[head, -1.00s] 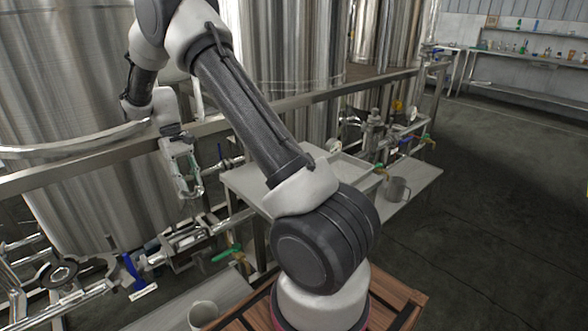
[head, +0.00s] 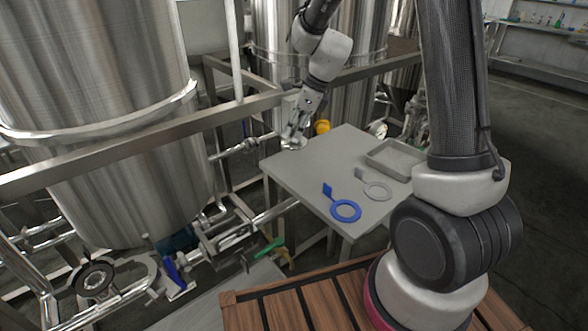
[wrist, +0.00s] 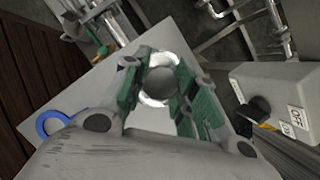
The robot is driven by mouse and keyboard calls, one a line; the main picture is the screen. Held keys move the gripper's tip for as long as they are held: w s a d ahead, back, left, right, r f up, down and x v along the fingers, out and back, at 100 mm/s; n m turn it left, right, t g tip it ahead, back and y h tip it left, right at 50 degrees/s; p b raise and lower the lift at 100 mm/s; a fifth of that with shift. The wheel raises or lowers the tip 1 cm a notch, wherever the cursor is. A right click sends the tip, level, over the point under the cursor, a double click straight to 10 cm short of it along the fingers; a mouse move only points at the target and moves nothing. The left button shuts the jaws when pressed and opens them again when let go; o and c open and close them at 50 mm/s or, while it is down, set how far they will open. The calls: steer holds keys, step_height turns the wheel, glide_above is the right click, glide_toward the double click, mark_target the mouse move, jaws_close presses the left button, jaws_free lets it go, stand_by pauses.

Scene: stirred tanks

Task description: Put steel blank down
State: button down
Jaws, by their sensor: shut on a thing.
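My gripper (head: 294,132) is at the far left corner of the grey table (head: 310,175), pointing down. It is shut on the steel blank (head: 291,144), a small shiny round piece. In the wrist view the steel blank (wrist: 157,82) shows as a bright rim with a grey middle, between the green-padded fingers of my gripper (wrist: 160,75). The fingers hide part of it. The blank is low near the tabletop; I cannot tell whether it touches it.
A blue ring with a tab (head: 344,210), a grey ring with a tab (head: 376,191) and a shallow grey tray (head: 384,164) are on the table. A steel rail (head: 130,137) and tanks stand behind. A switch box (wrist: 275,85) is right in the wrist view. The table's middle is clear.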

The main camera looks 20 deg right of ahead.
steer(key=m, duration=0.2)
steer(key=s+r+m+t+h, duration=0.1)
steer(key=m, duration=0.1)
steer(key=r+m, duration=0.1)
steer(key=m, duration=0.1)
steer(key=shift+s+a+t, duration=0.2)
steer(key=shift+a+t, duration=0.2)
steer(key=shift+h, duration=0.3)
step_height(320, 180, down, 10)
steer(key=shift+f, duration=0.1)
steer(key=c, duration=1.1)
jaws_free()
